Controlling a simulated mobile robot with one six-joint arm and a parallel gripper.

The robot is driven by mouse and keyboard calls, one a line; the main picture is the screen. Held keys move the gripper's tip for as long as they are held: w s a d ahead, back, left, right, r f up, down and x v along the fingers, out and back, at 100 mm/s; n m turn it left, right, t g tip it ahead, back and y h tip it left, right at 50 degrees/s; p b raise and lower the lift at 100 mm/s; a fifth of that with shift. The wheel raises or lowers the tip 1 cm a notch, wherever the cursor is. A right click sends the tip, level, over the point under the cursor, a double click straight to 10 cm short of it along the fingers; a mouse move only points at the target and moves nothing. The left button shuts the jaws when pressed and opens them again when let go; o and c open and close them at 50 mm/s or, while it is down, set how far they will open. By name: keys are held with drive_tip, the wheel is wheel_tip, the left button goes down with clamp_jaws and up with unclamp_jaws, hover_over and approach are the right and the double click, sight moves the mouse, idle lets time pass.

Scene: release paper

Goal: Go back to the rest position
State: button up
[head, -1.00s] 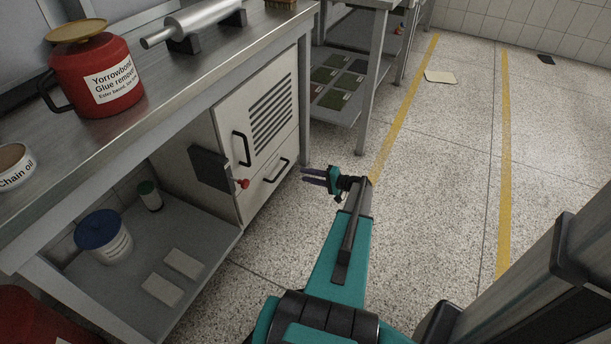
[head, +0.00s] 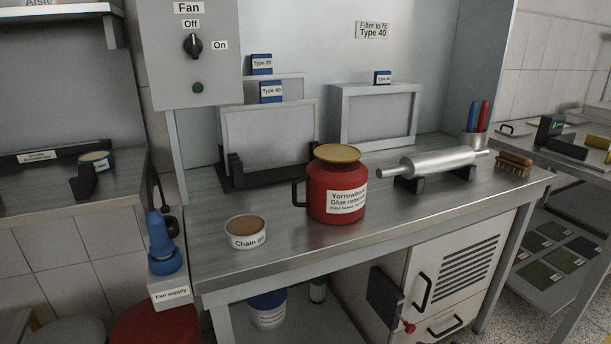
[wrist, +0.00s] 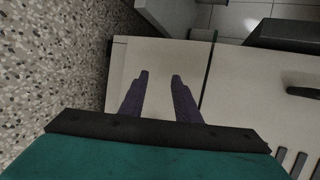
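My gripper (wrist: 160,92) shows only in the wrist view. Its two purple fingers are apart with nothing between them, so it is open and empty. Behind the fingers is the pale front of the cabinet (wrist: 235,70), with speckled floor to the left. I cannot tell how far the fingers are from the cabinet. In the head view neither my arm nor my gripper is in the picture.
The workbench (head: 290,258) holds a red glue remover can (head: 330,210), a chain oil tin (head: 245,232), a metal roller (head: 437,163) and a brush (head: 514,164). The cabinet (head: 455,262) below has handles and a red knob (head: 408,327). A blue plug (head: 164,245) stands at left.

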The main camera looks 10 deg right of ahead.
drive_tip(key=s+a+r+n+g+y+p, duration=0.1)
drive_tip(key=s+a+n+g+p, duration=0.15)
drive_tip(key=a, duration=0.85)
drive_tip(key=s+a+r+n+g+p, duration=0.1)
drive_tip(key=s+a+g+p, duration=0.2)
drive_tip(key=a, duration=0.7)
drive_tip(key=s+a+r+n+g+y+p, duration=0.1)
drive_tip(key=a+n+g+p, duration=0.2)
drive_tip(key=a, duration=0.8)
drive_tip(key=s+a+r+n+g+h+p, duration=0.2)
drive_tip(key=s+a+r+p, duration=0.1)
drive_tip(key=s, duration=0.4)
drive_tip(key=s+a+r+n+g+h+p, duration=0.2)
drive_tip(key=s+a+r+g+h+p, duration=0.1)
drive_tip(key=s, duration=0.4)
drive_tip(key=s+a+r+n+g+h+p, duration=0.3)
drive_tip(key=s+a+r+p, duration=0.2)
drive_tip(key=s, duration=0.2)
drive_tip(key=shift+s+r, duration=0.15)
drive_tip(key=shift+r, duration=0.15)
